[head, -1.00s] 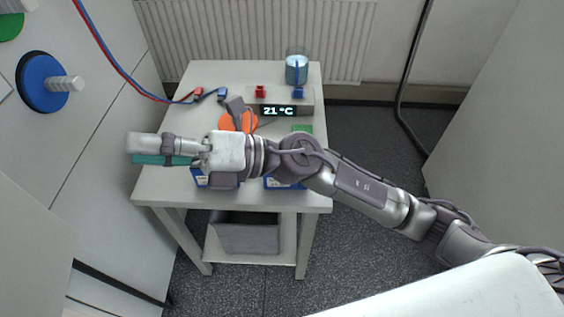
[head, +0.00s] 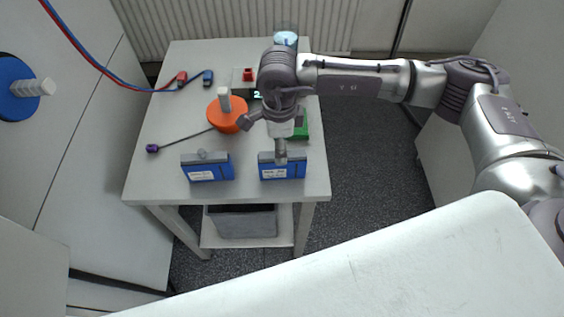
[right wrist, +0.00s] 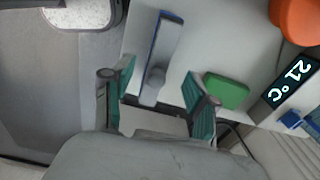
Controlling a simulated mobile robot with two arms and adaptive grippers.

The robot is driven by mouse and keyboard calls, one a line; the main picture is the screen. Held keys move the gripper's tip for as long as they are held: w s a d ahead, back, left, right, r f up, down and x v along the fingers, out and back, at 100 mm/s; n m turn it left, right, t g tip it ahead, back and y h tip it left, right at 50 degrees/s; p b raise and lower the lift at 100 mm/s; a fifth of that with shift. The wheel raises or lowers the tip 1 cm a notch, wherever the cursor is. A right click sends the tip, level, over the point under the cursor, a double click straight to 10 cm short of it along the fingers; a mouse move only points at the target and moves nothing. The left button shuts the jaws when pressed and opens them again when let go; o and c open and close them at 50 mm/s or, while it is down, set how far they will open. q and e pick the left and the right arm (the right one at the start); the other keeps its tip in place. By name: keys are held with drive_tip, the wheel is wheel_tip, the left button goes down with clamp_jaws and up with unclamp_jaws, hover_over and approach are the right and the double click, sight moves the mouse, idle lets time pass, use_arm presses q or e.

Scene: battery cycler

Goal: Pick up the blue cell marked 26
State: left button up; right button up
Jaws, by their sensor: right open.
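Two blue cells with grey tops and white labels stand near the front of the white table: the left cell (head: 207,172) and the right cell (head: 268,172). I cannot read their numbers. I cannot tell whether the fingers are level with the knob. Nothing is held. My left gripper is not in view.
An orange disc (head: 221,116) with a white post stands behind the left cell. A dark rod with a purple end (head: 152,148) lies at left. A green block (head: 303,128) is behind the right cell. Red and blue connectors (head: 181,77) lie at the back left.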

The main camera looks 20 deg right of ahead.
drive_tip(key=shift+f, duration=0.9)
drive_tip(key=shift+s+d+f+p, duration=0.1)
drive_tip(key=shift+f+p, duration=0.45)
drive_tip(key=shift+f, duration=0.05)
wheel_tip(320, 180, down, 4)
drive_tip(key=shift+s+d+r+p, duration=0.1)
drive_tip(key=shift+d+r+p, duration=0.1)
drive_tip(key=shift+p, duration=0.45)
drive_tip(key=shift+f, duration=0.35)
clamp_jaws()
drive_tip(key=shift+a+r, duration=0.1)
drive_tip(key=shift+r, duration=0.05)
